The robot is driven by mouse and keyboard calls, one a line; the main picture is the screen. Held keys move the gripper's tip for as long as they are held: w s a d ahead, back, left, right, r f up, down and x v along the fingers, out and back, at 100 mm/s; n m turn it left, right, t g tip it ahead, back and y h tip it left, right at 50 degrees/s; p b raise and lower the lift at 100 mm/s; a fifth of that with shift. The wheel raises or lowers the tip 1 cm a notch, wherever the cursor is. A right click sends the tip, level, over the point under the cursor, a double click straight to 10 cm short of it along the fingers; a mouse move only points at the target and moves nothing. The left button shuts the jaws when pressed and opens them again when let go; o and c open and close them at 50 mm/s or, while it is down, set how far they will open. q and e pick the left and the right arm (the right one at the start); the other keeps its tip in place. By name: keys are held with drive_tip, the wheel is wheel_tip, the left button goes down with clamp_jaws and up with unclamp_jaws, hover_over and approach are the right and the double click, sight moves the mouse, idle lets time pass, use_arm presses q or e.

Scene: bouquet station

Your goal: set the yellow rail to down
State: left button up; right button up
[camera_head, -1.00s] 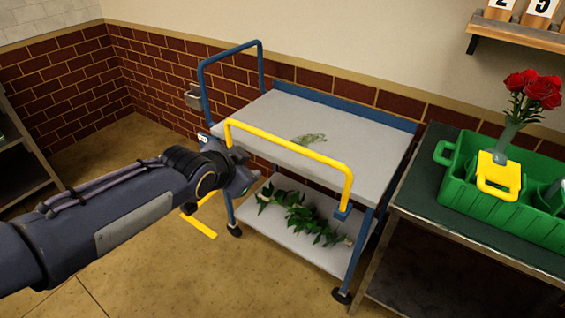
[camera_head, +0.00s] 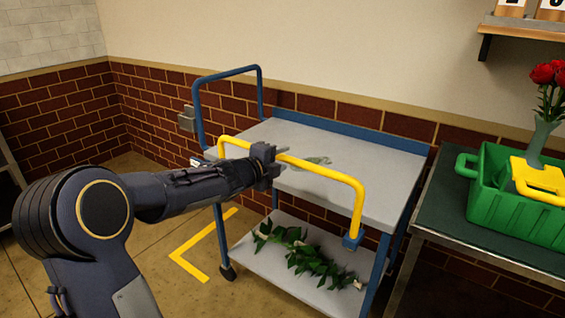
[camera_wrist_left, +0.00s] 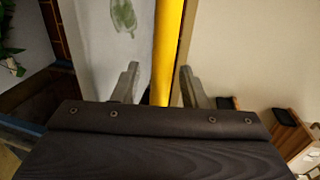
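The yellow rail (camera_head: 357,212) stands up along the near side of the blue and grey cart (camera_head: 385,166), its top bar above the cart's upper shelf. My left gripper (camera_head: 270,160) is at the top bar, left of its middle. In the left wrist view the yellow rail (camera_wrist_left: 167,50) runs between the two fingers of my left gripper (camera_wrist_left: 158,85), which are apart, with a gap on each side of the rail. The gripper hides part of the bar in the head view. My right gripper is not in view.
A green crate (camera_head: 520,212) with a vase of red roses (camera_head: 545,75) is on the right-hand table (camera_head: 445,215). Yellow tape (camera_head: 190,262) marks the floor.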

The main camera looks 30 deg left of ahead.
use_arm(q)
drive_tip(key=shift+w+f, duration=0.1)
drive_tip(key=shift+w, duration=0.55)
clamp_jaws()
wheel_tip(320, 180, down, 14)
drive_tip(key=b, duration=1.2)
drive_tip(key=shift+r, duration=0.2)
drive_tip(key=shift+s+f, duration=0.1)
unclamp_jaws()
